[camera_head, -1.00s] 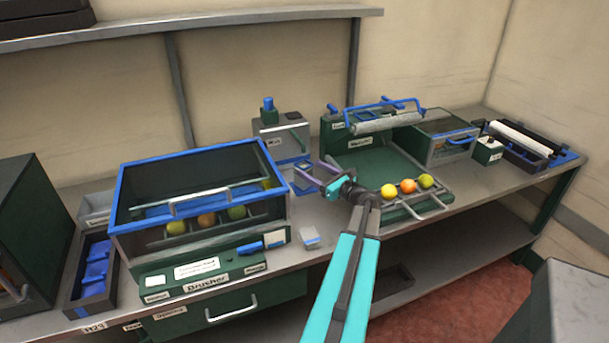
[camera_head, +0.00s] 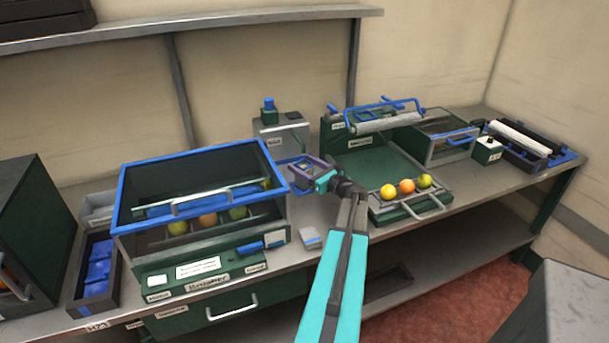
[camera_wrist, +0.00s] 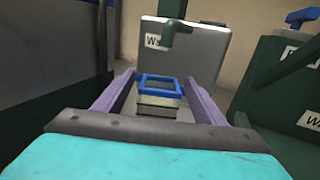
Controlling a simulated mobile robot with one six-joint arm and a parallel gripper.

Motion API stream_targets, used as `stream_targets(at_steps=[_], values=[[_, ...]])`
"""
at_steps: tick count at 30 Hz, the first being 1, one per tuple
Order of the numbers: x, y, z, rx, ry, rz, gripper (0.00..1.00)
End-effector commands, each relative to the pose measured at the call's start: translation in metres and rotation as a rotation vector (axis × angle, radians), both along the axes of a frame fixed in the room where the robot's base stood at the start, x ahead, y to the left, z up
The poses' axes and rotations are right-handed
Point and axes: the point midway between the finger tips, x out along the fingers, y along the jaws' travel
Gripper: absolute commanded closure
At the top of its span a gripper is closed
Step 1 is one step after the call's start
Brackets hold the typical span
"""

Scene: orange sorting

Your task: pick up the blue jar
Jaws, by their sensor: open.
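A small square jar with a blue rim and a pale lower body (camera_wrist: 160,92) stands in front of the "Wa..." box in the wrist view. It appears to be the blue jar. My gripper (camera_wrist: 158,82) is open, with its purple fingers on either side of the jar and gaps still visible. In the head view my gripper (camera_head: 304,165) is over the bench between the blue-rimmed brusher and the green machine. There its fingers partly hide the jar, so contact cannot be told.
The grey dispenser box (camera_head: 284,140) with a dark green spout (camera_wrist: 178,30) stands just behind the jar. The blue-rimmed brusher (camera_head: 205,240) is to the left. The green machine (camera_head: 380,165), with three fruits (camera_head: 406,187) at its front, is to the right.

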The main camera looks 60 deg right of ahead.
Motion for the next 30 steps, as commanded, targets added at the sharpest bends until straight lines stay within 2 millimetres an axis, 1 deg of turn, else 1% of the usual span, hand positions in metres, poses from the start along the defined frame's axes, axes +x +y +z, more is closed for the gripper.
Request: stream_targets(at_steps=[14, 21, 24, 30], values=[[-0.0008, -0.0002, -0.0001, 0.000, 0.000, -0.001, 0.36], [-0.0010, -0.0004, 0.0000, 0.000, 0.000, -0.001, 0.76], [-0.0011, -0.0004, 0.0005, 0.000, -0.001, -0.001, 0.90], [-0.0013, -0.0006, 0.0007, 0.000, -0.001, -0.001, 0.90]])
